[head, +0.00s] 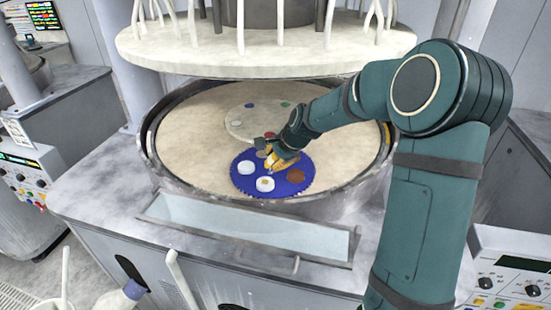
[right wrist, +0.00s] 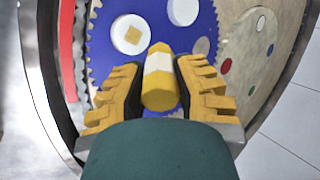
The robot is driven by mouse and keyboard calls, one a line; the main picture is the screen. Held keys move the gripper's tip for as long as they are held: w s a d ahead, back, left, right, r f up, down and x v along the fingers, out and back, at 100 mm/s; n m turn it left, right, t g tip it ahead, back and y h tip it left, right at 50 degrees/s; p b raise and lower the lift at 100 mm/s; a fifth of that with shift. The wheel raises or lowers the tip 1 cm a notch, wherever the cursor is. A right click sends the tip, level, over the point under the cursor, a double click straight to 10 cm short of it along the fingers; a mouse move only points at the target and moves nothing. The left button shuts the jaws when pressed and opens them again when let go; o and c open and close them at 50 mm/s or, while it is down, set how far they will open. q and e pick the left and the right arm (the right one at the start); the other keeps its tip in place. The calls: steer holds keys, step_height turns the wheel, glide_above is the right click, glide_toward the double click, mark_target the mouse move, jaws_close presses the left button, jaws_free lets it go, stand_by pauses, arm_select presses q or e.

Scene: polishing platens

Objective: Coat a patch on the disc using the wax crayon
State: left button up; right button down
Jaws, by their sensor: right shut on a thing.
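My right gripper (head: 284,160) is over the blue toothed disc (head: 244,187) on the large platen. In the right wrist view the right gripper (right wrist: 157,84) is shut on the wax crayon (right wrist: 158,62), a yellow stick with a white band. The crayon's far end shows over the blue disc (right wrist: 103,62); contact cannot be told. A white round piece with a tan square patch (head: 265,183) sits near the disc's front edge; it also shows in the right wrist view (right wrist: 131,36). My left gripper is not in view.
The disc also carries a plain white round piece (head: 246,167) and a brown one (head: 296,176). A pale plate with coloured dots (head: 240,121) lies behind. The raised rim (head: 150,165) surrounds the platen, and the upper plate (head: 265,62) hangs above.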

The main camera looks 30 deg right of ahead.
step_height(320, 180, up, 2)
steer(key=shift+p, duration=0.6)
steer(key=shift+f, duration=0.1)
steer(key=shift+r+p, duration=0.5)
steer(key=shift+r, duration=1.05)
